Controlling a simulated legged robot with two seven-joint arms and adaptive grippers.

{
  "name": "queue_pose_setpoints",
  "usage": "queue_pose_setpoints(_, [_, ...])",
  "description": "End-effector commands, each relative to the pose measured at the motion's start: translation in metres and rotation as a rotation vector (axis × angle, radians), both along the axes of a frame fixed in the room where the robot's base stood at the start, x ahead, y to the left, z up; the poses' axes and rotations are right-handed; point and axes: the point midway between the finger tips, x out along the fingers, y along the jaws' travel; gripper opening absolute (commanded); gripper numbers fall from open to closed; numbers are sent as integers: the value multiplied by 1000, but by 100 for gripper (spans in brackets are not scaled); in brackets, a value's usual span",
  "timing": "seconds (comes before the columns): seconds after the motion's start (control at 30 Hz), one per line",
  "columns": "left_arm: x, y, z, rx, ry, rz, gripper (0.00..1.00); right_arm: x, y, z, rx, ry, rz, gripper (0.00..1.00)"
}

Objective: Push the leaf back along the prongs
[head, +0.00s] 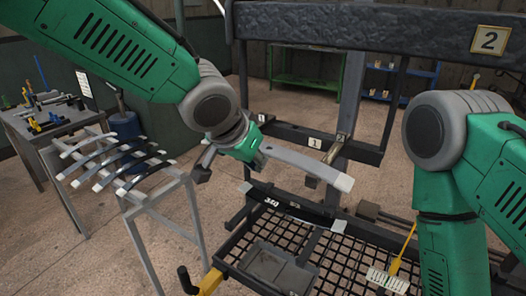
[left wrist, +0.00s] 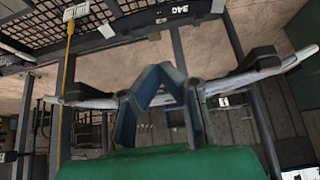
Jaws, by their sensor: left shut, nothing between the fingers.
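A pale grey curved leaf (head: 315,168) lies across the dark prongs of the rack, seen in the middle of the head view. In the left wrist view the leaf (left wrist: 235,83) spans left to right behind the fingers. One dark prong (left wrist: 258,60) shows at its right part and another (left wrist: 76,88) at its left. My left gripper (head: 258,158) is shut and empty, close against the middle of the leaf. Its blue fingers (left wrist: 158,72) meet at the tips in the left wrist view. Whether they touch the leaf I cannot tell. My right gripper is out of view.
A dark leaf (head: 292,208) marked with a number lies lower on the rack, above a black mesh shelf (head: 342,265). A stand (head: 150,205) with several leaves is at left, beside a tool table (head: 50,120). A yellow-handled brush (head: 392,270) is at right.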

Motion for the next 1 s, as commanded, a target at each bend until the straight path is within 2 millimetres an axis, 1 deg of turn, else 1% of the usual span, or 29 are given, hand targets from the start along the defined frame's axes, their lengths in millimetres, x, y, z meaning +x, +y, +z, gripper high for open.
queue_pose_setpoints(0.27, [1, -1, 0, 0, 0, 0, 0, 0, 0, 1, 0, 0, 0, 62])
queue_pose_setpoints(1.0, [25, -18, 1, 0, 0, 0, 0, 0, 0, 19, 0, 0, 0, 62])
